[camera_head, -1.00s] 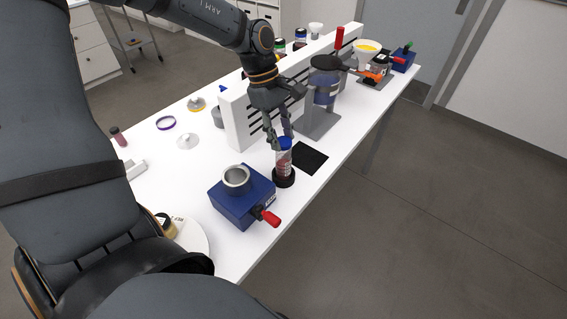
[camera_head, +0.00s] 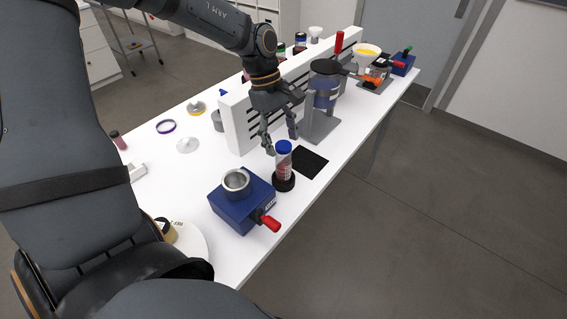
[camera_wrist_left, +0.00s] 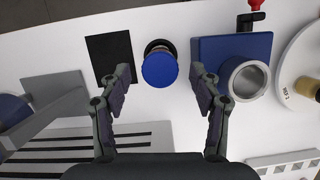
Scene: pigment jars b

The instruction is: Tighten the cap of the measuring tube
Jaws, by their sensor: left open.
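The measuring tube (camera_head: 284,168) stands upright in a black round base on the white table, with reddish contents. Its blue cap (camera_head: 284,147) sits on top; from above it shows as a blue disc (camera_wrist_left: 159,70) in the left wrist view. My left gripper (camera_head: 281,143) is open and empty, just behind and above the tube. In the wrist view its fingers (camera_wrist_left: 160,80) are spread to either side of the cap, with clear gaps on both sides. My right gripper is not in view.
A blue vise-like block (camera_head: 240,204) with a metal cup and red handle stands close beside the tube. A black mat (camera_head: 311,162) lies on the other side. A white slotted rack (camera_head: 236,125) stands behind, and a grey stand (camera_head: 322,124) holds a blue container.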

